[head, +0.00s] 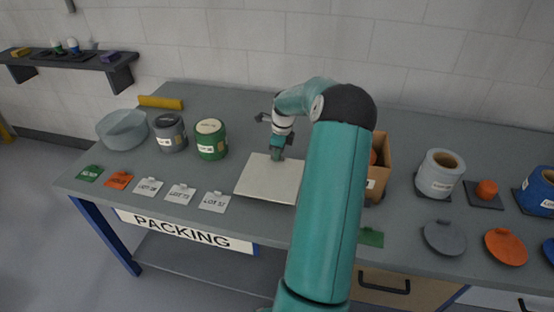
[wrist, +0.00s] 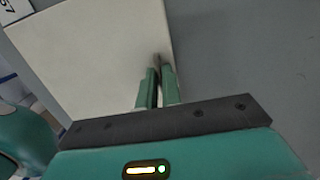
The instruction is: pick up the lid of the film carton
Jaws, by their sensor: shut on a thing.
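The carton lid (head: 268,180) is a flat cream panel near the middle of the table in the head view. It fills much of the upper left of the wrist view (wrist: 95,50). My gripper (head: 277,156) is at the lid's far edge, its fingers (wrist: 158,72) closed together on it near a corner. I cannot tell whether the lid touches the table. The brown film carton (head: 378,170) stands open to the right, partly hidden behind my arm, with something orange inside.
The table behind the lid is clear.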

